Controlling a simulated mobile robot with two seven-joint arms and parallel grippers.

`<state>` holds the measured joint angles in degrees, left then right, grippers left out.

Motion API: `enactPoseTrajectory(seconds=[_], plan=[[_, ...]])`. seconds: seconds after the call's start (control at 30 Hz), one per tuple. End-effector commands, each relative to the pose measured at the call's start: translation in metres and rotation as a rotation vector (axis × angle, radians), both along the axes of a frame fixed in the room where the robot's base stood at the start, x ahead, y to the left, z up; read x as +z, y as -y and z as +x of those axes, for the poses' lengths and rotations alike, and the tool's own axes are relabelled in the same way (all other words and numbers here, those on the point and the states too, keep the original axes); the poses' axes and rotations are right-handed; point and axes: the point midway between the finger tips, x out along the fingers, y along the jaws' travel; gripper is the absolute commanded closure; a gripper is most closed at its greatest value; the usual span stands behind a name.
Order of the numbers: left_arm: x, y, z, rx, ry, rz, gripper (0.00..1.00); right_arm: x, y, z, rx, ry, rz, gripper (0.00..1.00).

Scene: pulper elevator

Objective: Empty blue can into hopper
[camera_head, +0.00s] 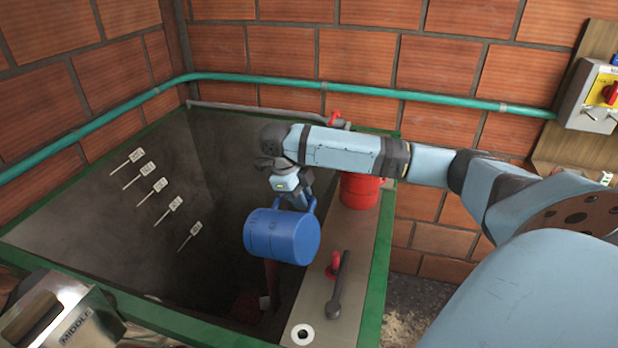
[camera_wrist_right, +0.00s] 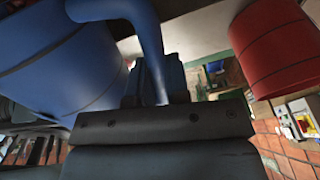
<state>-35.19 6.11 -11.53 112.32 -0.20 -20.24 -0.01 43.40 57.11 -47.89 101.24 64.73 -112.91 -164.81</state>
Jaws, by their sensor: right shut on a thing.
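The blue can (camera_head: 282,236) hangs over the hopper (camera_head: 130,262), tipped on its side, with its round end facing toward the front right. My right gripper (camera_head: 303,199) is shut on the can's handle at its upper right. In the right wrist view, the can (camera_wrist_right: 60,70) fills the upper left and its curved handle runs down between the fingers of my gripper (camera_wrist_right: 158,88). The can's mouth and contents are hidden. Something reddish lies below the can in the hopper; I cannot tell what it is. My left gripper is not in view.
Labelled markers line the hopper's left wall. A green pipe (camera_head: 390,92) crosses the brick wall. A metal box marked MIDDLE (camera_head: 60,310) sits front left.

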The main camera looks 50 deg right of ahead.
Motion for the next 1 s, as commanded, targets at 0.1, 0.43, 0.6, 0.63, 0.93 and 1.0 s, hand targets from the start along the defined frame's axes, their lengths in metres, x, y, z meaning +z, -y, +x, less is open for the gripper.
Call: enactPoseTrajectory(seconds=[0.1, 0.43, 0.6, 0.63, 0.93, 1.0], plan=[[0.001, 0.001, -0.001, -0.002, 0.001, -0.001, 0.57, 0.006, -0.002, 0.007, 0.002, -0.06, -0.02, 1.0], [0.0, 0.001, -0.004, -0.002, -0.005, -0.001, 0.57, 0.01, -0.005, 0.016, 0.002, -0.162, -0.05, 1.0], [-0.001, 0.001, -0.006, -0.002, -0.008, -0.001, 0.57, 0.012, -0.006, 0.019, 0.001, -0.201, -0.06, 1.0], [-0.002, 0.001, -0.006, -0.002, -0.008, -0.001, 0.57, 0.011, -0.006, 0.019, 0.002, -0.208, -0.063, 1.0], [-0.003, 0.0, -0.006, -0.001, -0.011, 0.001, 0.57, 0.012, -0.006, 0.02, -0.002, -0.229, -0.068, 1.0], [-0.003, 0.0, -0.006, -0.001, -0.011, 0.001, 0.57, 0.012, -0.006, 0.02, -0.002, -0.229, -0.068, 1.0]])
